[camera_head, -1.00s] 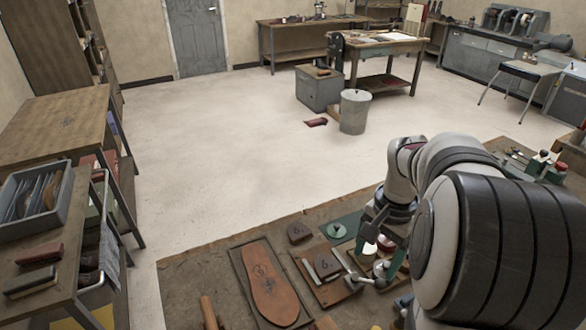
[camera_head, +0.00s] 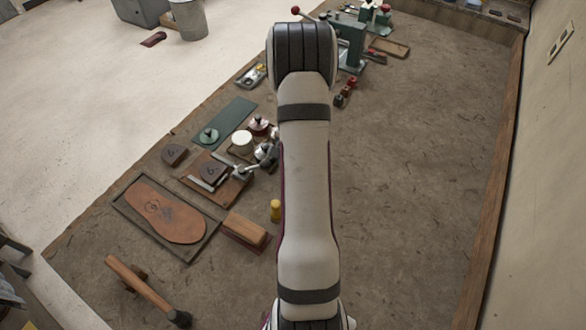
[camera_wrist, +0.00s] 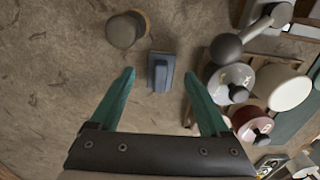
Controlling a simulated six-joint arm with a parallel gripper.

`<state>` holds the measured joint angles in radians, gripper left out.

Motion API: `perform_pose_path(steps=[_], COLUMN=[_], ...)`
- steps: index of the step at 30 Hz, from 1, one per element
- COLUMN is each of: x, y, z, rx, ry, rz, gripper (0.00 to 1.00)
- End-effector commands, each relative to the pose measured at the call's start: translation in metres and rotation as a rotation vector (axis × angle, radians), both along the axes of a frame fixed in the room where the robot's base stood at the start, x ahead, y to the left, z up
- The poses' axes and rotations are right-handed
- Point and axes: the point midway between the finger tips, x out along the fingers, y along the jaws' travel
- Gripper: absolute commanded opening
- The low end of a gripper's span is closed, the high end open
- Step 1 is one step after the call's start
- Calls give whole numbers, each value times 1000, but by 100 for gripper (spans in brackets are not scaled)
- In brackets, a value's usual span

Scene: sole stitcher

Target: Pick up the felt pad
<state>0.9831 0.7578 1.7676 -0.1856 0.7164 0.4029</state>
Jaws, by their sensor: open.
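In the wrist view my gripper (camera_wrist: 159,76) is open, its two teal fingers apart with nothing held between them. A small blue-grey block with a raised ridge (camera_wrist: 161,72) lies on the bench, framed between the fingertips; it may be the felt pad, but I cannot be sure. I cannot tell how high the fingers are above it. A pale round piece (camera_wrist: 283,88) lies to the right; a white round piece also shows in the head view (camera_head: 243,138). My arm covers the middle of the head view and hides the gripper and the block.
A dark-topped round object (camera_wrist: 125,30) stands beyond the left finger. A grey knobbed lid (camera_wrist: 232,85) and a red knobbed lid (camera_wrist: 252,122) crowd the right finger. In the head view a leather sole (camera_head: 165,212), brush (camera_head: 245,229) and hammer (camera_head: 145,287) lie left; the bench's right side is clear.

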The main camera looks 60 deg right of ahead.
Motion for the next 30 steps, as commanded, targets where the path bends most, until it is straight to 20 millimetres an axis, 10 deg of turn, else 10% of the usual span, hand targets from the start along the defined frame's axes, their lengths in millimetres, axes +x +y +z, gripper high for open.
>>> perform_pose_path(steps=[10, 23, 30], x=[0, 0, 0], y=[0, 0, 0], z=[-16, -16, -16], rx=[-1, -1, -1], ry=[-1, -1, -1], rz=[-1, -1, 0], gripper=[78, 1, 0])
